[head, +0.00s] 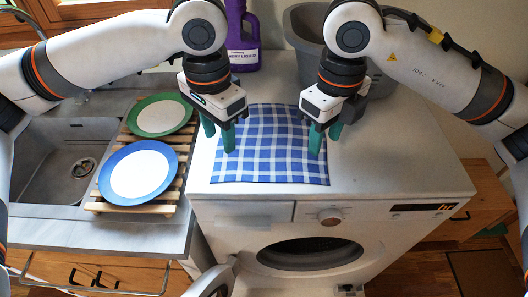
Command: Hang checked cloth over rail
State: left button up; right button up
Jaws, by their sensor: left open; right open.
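A blue and white checked cloth (268,160) lies flat on top of the white washing machine, near its front edge. My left gripper (219,144) is open over the cloth's left side, with its green fingers pointing down. My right gripper (324,145) is open over the cloth's right side, fingers also pointing down. I cannot tell whether the fingertips touch the cloth. The arms and grippers hide part of the cloth's back corners.
Left of the washing machine (400,180), a wooden rack (165,208) holds a blue-rimmed plate (138,172) and a green-rimmed plate (160,116). A sink (50,160) lies further left. A purple bottle (243,50) and a grey tub (305,30) stand behind. The machine's right top is clear.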

aim_at(224, 172)
pick_arm(q)
jog(key=shift+s+a+f, duration=0.1)
jog(key=shift+s+f, duration=0.05)
jog(key=shift+f, duration=1.8)
jog(key=shift+s+f, duration=0.1)
jog(key=shift+f, duration=1.85)
pick_arm(e)
jog(key=shift+s+f, duration=0.15)
jog(key=shift+f, duration=1.8)
jog(key=shift+s+f, duration=0.1)
jog(key=shift+f, duration=1.8)
pick_arm(q)
jog(key=shift+f, duration=0.15)
pick_arm(e)
jog(key=shift+f, duration=0.15)
pick_arm(q)
jog(key=shift+c, duration=0.5)
pick_arm(e)
jog(key=shift+c, duration=0.5)
pick_arm(q)
grip_shut()
pick_arm(e)
jog(key=shift+f, duration=0.1)
grip_shut()
